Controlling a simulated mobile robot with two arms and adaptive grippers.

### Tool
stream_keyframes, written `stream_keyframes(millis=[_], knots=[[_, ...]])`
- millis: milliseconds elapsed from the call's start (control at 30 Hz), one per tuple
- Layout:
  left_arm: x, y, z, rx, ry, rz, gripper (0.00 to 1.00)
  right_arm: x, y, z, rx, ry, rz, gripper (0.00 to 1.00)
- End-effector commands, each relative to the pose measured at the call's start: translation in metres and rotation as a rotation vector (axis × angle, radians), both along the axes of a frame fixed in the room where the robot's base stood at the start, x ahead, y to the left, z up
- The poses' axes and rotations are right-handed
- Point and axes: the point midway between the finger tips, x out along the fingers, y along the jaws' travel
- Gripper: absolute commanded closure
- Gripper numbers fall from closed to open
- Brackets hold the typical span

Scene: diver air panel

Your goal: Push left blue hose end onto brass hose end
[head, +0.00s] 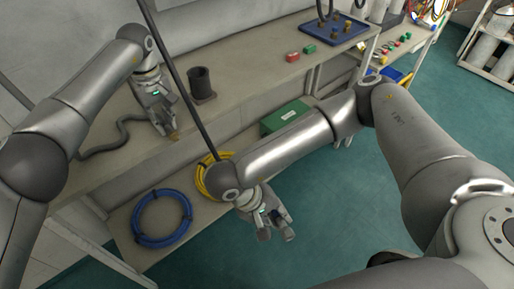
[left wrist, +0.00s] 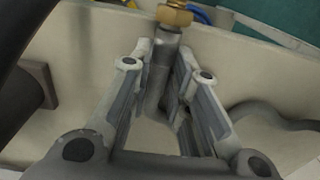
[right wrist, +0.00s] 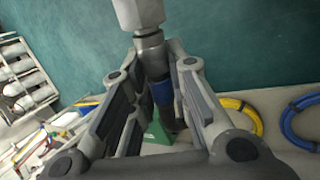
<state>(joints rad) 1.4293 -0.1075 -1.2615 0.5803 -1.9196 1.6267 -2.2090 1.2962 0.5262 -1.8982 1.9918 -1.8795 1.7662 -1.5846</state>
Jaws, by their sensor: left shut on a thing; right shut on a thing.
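My left gripper (head: 166,122) is shut on a grey hose end with a brass hex fitting (left wrist: 174,15); the fitting sticks out past the fingertips. The brass tip also shows in the head view (head: 174,135), above the bench. My right gripper (head: 277,228) is shut on a hose end with a blue band (right wrist: 162,92). A silver hex fitting (right wrist: 140,12) sticks out past its fingertips. The two hose ends are well apart in the head view. My right gripper is lower and further right, in front of the bench over the green floor.
A dark cup-like holder (head: 202,84) stands on the bench (head: 245,75). A long dark line (head: 180,80) slants down between my arms. Below lie coiled blue (head: 161,218) and yellow (head: 203,180) hoses and a green box (head: 286,118). Grey hose (head: 105,149) lies on the bench.

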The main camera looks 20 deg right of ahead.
Motion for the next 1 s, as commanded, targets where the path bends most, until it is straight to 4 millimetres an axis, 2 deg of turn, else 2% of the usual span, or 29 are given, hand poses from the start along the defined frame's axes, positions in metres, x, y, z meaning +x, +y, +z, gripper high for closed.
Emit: stream_keyframes(millis=[167,333,567,800,1000], knots=[[0.0,0.0,0.0,0.0,0.0,0.0,1.0,-0.007,0.022,-0.003,-0.035,0.001,-0.18,1.0],[0.0,0.0,0.0,0.0,0.0,0.0,1.0,-0.016,0.057,-0.002,-0.113,0.02,-0.56,1.0],[0.0,0.0,0.0,0.0,0.0,0.0,1.0,-0.015,0.1,0.015,-0.223,0.11,-1.166,1.0],[0.0,0.0,0.0,0.0,0.0,0.0,1.0,0.005,0.128,0.045,-0.301,0.291,-1.804,1.0],[0.0,0.0,0.0,0.0,0.0,0.0,1.0,0.036,0.133,0.075,-0.315,0.502,-2.292,1.0]])
